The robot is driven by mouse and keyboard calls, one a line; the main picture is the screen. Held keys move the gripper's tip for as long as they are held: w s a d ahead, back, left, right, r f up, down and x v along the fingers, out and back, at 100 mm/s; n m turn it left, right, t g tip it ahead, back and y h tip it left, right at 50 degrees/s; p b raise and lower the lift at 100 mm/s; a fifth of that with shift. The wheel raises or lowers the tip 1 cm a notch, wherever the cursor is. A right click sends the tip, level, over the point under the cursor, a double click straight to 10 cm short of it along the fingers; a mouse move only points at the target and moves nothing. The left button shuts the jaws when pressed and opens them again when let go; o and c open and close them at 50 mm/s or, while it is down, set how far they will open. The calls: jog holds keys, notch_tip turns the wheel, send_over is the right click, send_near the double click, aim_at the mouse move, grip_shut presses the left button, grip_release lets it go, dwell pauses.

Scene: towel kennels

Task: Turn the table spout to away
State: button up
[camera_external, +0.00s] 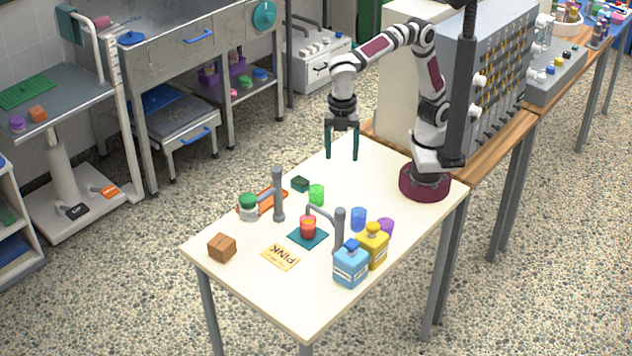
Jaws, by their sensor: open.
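Two grey posts with side arms stand on the cream table (320,285). The front spout (340,232) has a curved arm reaching left, its end over or close by a red cup (308,228) on a teal mat (318,241). The back post (278,195) has a short arm pointing left toward a green-lidded jar (248,207). I cannot tell which one is the table spout. My gripper (342,157) is open and empty, pointing down above the back of the table, apart from both posts.
Blue (350,267) and yellow (374,246) bottles stand close to the front spout. Blue (359,218) and purple (385,228) cups are behind them.

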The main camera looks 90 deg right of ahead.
aim_at(340, 210)
jog(key=a+f, duration=0.1)
jog(key=f, duration=0.4)
jog(key=a+f+n, duration=0.1)
jog(key=f, duration=0.4)
jog(key=a+f+n, duration=0.1)
jog(key=a+f, duration=0.1)
jog(key=f, duration=0.4)
jog(key=shift+w, duration=0.15)
jog(key=shift+c, duration=0.2)
grip_shut()
dwell(0.4)
